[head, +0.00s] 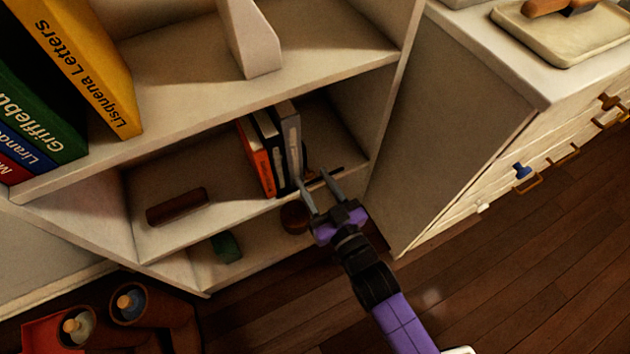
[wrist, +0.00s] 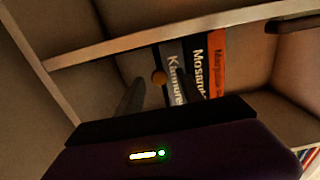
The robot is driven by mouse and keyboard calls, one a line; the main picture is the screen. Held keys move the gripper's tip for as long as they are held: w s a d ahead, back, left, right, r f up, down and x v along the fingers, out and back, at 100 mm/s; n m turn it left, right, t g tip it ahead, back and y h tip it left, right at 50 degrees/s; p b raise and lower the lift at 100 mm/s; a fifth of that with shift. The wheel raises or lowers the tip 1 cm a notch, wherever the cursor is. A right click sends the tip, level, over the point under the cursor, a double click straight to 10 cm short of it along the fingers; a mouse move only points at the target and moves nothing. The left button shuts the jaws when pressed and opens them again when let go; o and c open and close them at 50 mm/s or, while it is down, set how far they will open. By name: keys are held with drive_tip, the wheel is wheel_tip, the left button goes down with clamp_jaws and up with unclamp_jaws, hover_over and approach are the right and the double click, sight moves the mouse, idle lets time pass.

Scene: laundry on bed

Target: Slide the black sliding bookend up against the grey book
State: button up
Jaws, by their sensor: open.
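The grey book (head: 288,135) stands upright on the middle shelf, at the right end of a short row with a black book (head: 268,150) and an orange book (head: 255,157). In the wrist view the grey book (wrist: 174,68) shows its lettered spine. A dark, low piece (head: 330,174), which looks like part of the black bookend, lies right of the grey book, mostly hidden by my gripper. I cannot tell its gap to the book. My gripper (head: 312,179) is open at the shelf's front edge, its fingertips just right of the grey book's lower end.
A brown cylinder (head: 177,206) lies on the left of the same shelf. The upper shelf (head: 190,90) is above, with large books (head: 85,65) at left. A white drawer cabinet (head: 470,130) stands at right.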

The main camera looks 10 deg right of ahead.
drive_tip(key=p+v, duration=0.1)
drive_tip(key=v, duration=0.7)
drive_tip(key=shift+p, duration=0.3)
drive_tip(key=shift+w, duration=0.1)
drive_tip(key=s+d+r+m+g+h, duration=0.1)
drive_tip(key=s+d+r+h, duration=0.2)
drive_tip(key=s, duration=0.5)
drive_tip(key=s+d+r+m+g, duration=0.1)
drive_tip(key=s+d+r, duration=0.3)
drive_tip(key=s+r, duration=0.3)
drive_tip(key=s+d+r+m+h, duration=0.1)
drive_tip(key=s+d+r+h, duration=0.15)
drive_tip(key=s, duration=0.65)
wheel_tip(320, 180, up, 22)
drive_tip(key=d+p, duration=0.1)
drive_tip(key=p, duration=2.1)
drive_tip(key=shift+s+r+g, duration=0.2)
drive_tip(key=shift+s+g, duration=0.1)
drive_tip(key=shift+s, duration=0.1)
